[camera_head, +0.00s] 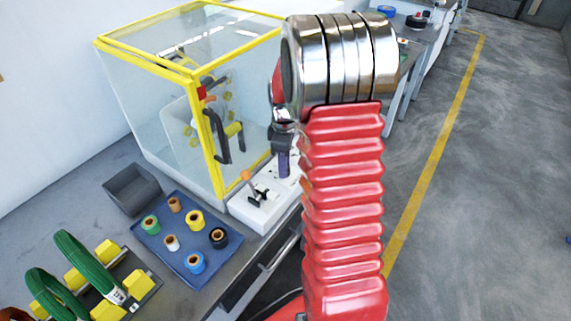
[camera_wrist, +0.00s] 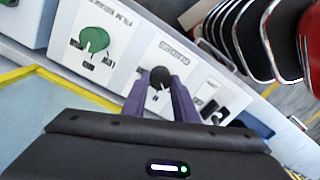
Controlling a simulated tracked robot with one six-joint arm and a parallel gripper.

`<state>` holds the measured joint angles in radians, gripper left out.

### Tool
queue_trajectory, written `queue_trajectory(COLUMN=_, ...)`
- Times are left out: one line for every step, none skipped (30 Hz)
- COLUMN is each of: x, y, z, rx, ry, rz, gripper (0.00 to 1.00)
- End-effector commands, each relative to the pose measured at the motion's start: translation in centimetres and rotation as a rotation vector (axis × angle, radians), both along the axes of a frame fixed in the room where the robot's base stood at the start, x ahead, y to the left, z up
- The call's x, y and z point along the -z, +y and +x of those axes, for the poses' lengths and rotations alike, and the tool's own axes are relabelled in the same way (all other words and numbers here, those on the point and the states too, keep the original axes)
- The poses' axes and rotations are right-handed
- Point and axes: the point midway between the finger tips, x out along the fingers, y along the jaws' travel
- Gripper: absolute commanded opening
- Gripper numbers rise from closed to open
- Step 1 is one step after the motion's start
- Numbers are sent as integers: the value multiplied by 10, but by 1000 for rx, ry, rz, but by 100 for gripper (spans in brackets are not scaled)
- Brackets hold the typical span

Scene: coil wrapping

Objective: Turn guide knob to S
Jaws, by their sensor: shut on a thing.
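The black guide knob (camera_wrist: 159,75) sits on a white panel plate in the wrist view, with a pale pointer mark below it. The plate's lettering is too small and tilted to read, so I cannot tell which letter the pointer faces. My gripper (camera_wrist: 160,84) has its two purple fingers on either side of the knob and is shut on it. In the head view my gripper (camera_head: 283,163) reaches down to the white control panel (camera_head: 245,211) beside the machine; the arm hides the knob there.
A green knob (camera_wrist: 94,40) is on the neighbouring plate. An orange-topped lever (camera_head: 245,176) stands on the panel. The yellow-framed clear enclosure (camera_head: 212,150) is close by. A blue tray (camera_head: 160,240) with several tape rolls, a grey bin (camera_head: 128,190) and green coils (camera_head: 85,270) occupy the bench.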

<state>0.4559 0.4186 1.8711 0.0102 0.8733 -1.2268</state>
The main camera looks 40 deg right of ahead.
Motion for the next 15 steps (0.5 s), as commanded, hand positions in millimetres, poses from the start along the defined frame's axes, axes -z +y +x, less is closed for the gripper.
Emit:
queue_trajectory(x=-3, y=-1, z=5, rx=-43, ry=-14, rz=-6, gripper=4)
queue_trajectory(x=-3, y=-1, z=5, rx=-71, ry=-14, rz=-6, gripper=4)
queue_trajectory(x=-3, y=-1, z=5, rx=-107, ry=-14, rz=-6, gripper=4)
queue_trajectory(x=-3, y=-1, z=5, rx=-133, ry=-13, rz=-7, gripper=4)
queue_trajectory(x=-3, y=-1, z=5, rx=-158, ry=-13, rz=-7, gripper=4)
queue_trajectory(x=-3, y=-1, z=5, rx=-190, ry=-13, rz=-7, gripper=4)
queue_trajectory(x=-3, y=-2, z=5, rx=-213, ry=-12, rz=-7, gripper=4)
queue_trajectory(x=-3, y=-2, z=5, rx=-234, ry=-13, rz=-8, gripper=4)
queue_trajectory(x=-3, y=-2, z=4, rx=-261, ry=-13, rz=-8, gripper=4)
queue_trajectory(x=-3, y=-2, z=4, rx=-281, ry=-13, rz=-8, gripper=4)
queue_trajectory(x=-3, y=-2, z=4, rx=-297, ry=-13, rz=-8, gripper=4)
queue_trajectory(x=-3, y=-2, z=4, rx=-318, ry=-13, rz=-9, gripper=4)
queue_trajectory(x=-3, y=-2, z=4, rx=-333, ry=-13, rz=-8, gripper=4)
queue_trajectory(x=-3, y=-2, z=4, rx=-346, ry=-12, rz=-9, gripper=4)
queue_trajectory(x=-3, y=-2, z=4, rx=-361, ry=-13, rz=-9, gripper=4)
